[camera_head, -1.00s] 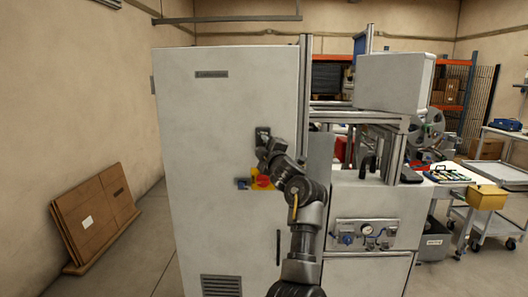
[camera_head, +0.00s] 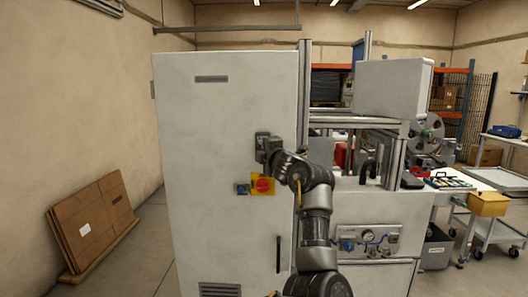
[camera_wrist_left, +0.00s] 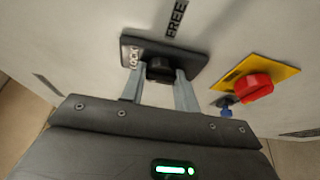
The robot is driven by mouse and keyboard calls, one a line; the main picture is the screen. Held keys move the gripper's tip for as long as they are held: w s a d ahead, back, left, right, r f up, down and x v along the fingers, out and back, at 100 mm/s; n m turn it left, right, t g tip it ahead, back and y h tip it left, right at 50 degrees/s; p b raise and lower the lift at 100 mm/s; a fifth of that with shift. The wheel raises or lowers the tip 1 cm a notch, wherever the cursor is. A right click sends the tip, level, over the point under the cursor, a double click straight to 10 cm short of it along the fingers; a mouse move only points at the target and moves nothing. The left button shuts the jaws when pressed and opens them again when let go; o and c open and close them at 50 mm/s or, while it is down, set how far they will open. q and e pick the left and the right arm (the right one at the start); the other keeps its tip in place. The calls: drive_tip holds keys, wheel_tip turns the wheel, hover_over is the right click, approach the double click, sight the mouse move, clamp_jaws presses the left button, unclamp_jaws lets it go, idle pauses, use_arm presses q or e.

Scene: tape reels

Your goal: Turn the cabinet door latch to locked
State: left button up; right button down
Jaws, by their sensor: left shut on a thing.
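The cabinet door latch is a dark plate (camera_head: 261,137) on the upper right of the pale cabinet door (camera_head: 215,130). In the left wrist view its black knob (camera_wrist_left: 160,68) stands out from the plate, with LOCK printed at the plate's left end and FREE on a dark strip above it. My left gripper (camera_head: 272,150) reaches the latch from the right. In the left wrist view its two grey fingers (camera_wrist_left: 160,82) are shut on the knob, one on each side. The fingers partly hide the knob, and I cannot tell its exact angle. My right gripper is not in view.
A red knob on a yellow plate (camera_head: 262,185) sits just below the latch, with a small blue part (camera_head: 242,189) beside it. A dark vertical door handle (camera_head: 278,253) is lower down. Machine framing (camera_head: 303,100) stands close on the right. Brown panels (camera_head: 95,220) lean at left.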

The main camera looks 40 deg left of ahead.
use_arm(q)
drive_tip(key=o, duration=1)
drive_tip(key=shift+c, duration=0.2)
drive_tip(key=b+v, duration=0.4)
drive_tip(key=v, duration=0.6)
drive_tip(key=shift+s+d, duration=0.2)
drive_tip(key=shift+d, duration=0.1)
